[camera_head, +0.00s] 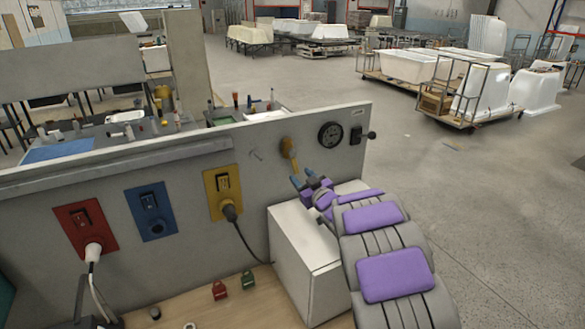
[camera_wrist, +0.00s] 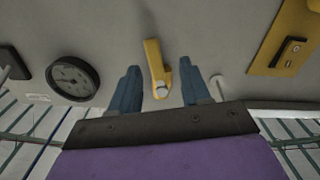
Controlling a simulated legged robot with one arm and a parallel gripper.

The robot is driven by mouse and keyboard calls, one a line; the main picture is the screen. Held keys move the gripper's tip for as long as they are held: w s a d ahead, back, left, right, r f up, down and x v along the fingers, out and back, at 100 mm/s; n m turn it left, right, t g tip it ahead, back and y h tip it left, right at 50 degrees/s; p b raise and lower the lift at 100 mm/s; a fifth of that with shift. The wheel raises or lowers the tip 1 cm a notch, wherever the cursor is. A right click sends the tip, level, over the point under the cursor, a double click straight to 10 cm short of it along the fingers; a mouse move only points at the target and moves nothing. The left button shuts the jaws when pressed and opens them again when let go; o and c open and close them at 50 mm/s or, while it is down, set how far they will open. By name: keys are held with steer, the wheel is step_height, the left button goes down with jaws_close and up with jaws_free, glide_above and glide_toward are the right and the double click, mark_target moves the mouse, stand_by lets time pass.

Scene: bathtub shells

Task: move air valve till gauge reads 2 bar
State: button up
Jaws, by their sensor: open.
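The yellow air valve handle (camera_head: 289,154) is on the grey panel, left of the gauge. In the wrist view the handle (camera_wrist: 154,62) shows between my two blue fingertips, with clear space on both sides. The round black gauge (camera_head: 331,134) also shows in the wrist view (camera_wrist: 73,78), at left; its reading is too small to make out. My gripper (camera_head: 303,182) is open and empty, just below the handle in the head view. It also shows in the wrist view (camera_wrist: 160,68), fingers spread. I see no contact with the handle.
A black lever switch (camera_head: 362,135) is right of the gauge. Red (camera_head: 85,225), blue (camera_head: 150,210) and yellow (camera_head: 223,192) socket plates are to the left, with cables plugged into the red and yellow ones. Two small padlocks (camera_head: 220,290) (camera_head: 248,279) lie on the bench below.

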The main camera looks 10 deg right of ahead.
mark_target(296, 169)
steer(key=w, duration=0.6)
steer(key=shift+a, duration=0.15)
steer(key=shift+w+a+p, duration=0.3)
steer(key=shift+a, duration=0.45)
steer(key=shift+d, duration=0.4)
steer(key=c, duration=0.5)
steer(key=shift+a, duration=0.15)
jaws_close()
